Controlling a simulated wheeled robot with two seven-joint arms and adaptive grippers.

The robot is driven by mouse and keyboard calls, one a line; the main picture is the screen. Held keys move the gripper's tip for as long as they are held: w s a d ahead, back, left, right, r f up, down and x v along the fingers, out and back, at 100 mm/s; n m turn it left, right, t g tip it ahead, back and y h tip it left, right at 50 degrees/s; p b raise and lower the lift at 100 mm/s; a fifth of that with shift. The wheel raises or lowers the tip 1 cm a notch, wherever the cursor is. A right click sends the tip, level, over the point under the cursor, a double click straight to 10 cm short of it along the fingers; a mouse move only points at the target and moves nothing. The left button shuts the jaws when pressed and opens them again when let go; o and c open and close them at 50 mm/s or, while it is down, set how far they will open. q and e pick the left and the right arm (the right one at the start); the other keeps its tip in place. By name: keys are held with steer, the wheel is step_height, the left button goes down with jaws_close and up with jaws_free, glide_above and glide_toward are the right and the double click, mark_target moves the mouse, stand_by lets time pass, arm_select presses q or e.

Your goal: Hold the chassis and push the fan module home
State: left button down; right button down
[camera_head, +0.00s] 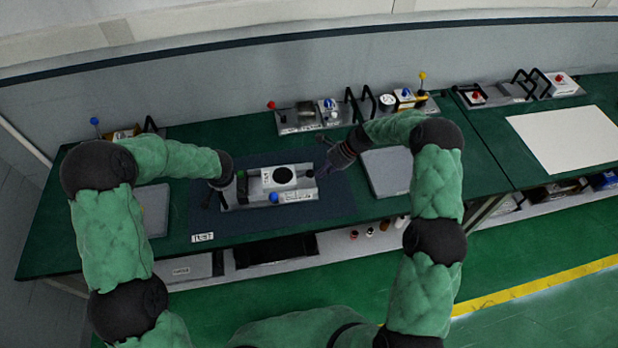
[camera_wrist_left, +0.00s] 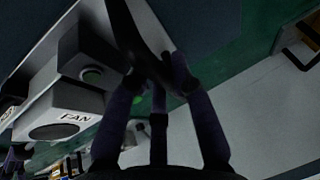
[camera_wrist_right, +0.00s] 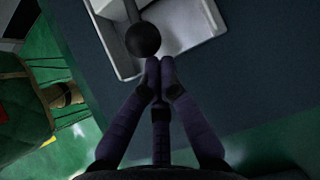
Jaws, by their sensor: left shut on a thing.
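The grey chassis (camera_head: 240,203) lies on the dark mat. The white fan module (camera_head: 268,181), with a black round opening on top, sits in it; its "FAN" label shows in the left wrist view (camera_wrist_left: 88,101). My left gripper (camera_head: 212,190) is at the chassis's left end. In the left wrist view it is shut on a black handle (camera_wrist_left: 128,30); its fingertips are partly hidden. My right gripper (camera_head: 327,158) is just off the chassis's right end. In the right wrist view its fingertips (camera_wrist_right: 160,66) are together and empty, beside a black ball knob (camera_wrist_right: 143,39) over the chassis corner (camera_wrist_right: 125,68).
The dark mat (camera_head: 330,205) has free room in front of the chassis. A grey plate (camera_head: 388,172) lies to its right and another (camera_head: 153,210) to its left. Devices with handles and knobs (camera_head: 300,118) line the back of the green bench.

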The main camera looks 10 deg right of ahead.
mark_target(313, 171)
arm_select(q)
steer(key=shift+s+d+f, duration=0.15)
steer(key=shift+s+f, duration=0.2)
steer(key=shift+f, duration=0.05)
arm_select(e)
steer(key=shift+a, duration=0.25)
steer(key=shift+w+a, duration=0.1)
steer(key=shift+a, duration=1.4)
steer(key=shift+v, duration=2)
arm_select(q)
steer(key=shift+w+r, duration=0.1)
arm_select(e)
steer(key=v, duration=0.8)
